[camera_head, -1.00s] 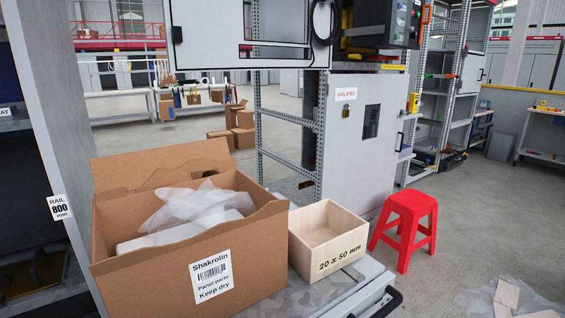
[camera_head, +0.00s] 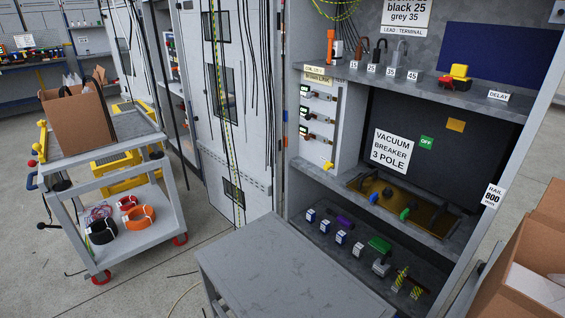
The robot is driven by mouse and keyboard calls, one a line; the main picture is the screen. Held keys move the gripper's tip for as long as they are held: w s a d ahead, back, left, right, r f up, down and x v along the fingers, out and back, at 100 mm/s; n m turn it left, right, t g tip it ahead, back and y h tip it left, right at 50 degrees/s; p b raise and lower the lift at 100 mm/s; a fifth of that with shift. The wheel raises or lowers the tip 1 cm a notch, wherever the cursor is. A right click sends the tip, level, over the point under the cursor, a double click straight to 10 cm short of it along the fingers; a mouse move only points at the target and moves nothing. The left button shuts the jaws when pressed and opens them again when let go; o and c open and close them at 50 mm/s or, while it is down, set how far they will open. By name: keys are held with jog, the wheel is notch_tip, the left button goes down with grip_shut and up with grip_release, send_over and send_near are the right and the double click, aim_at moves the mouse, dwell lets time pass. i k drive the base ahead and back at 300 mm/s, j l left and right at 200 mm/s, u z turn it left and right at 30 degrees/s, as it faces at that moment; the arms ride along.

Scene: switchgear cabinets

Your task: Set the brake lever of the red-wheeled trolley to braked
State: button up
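The red-wheeled trolley (camera_head: 110,160) stands at the left of the head view. It is grey with two shelves, and a red wheel (camera_head: 180,239) shows at its right corner and another red wheel (camera_head: 101,277) at the near corner. A short dark lever (camera_head: 47,226) with a black end sticks out low on its left side. It may be the brake lever, but I cannot tell its setting. My gripper is not in view.
The trolley carries a brown carton (camera_head: 80,122) on top and cable coils (camera_head: 138,217) below. A grey table (camera_head: 290,270) stands in the near middle, before the open breaker cabinet (camera_head: 440,130). Open floor (camera_head: 165,285) lies between table and trolley. A cardboard box (camera_head: 525,265) is near right.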

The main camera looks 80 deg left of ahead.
aim_at(41, 225)
jog(key=u, duration=3.9)
jog(key=i+l+z, duration=0.15)
jog(key=i, duration=0.55)
jog(key=i+l+z, duration=0.2)
jog(key=i, duration=0.5)
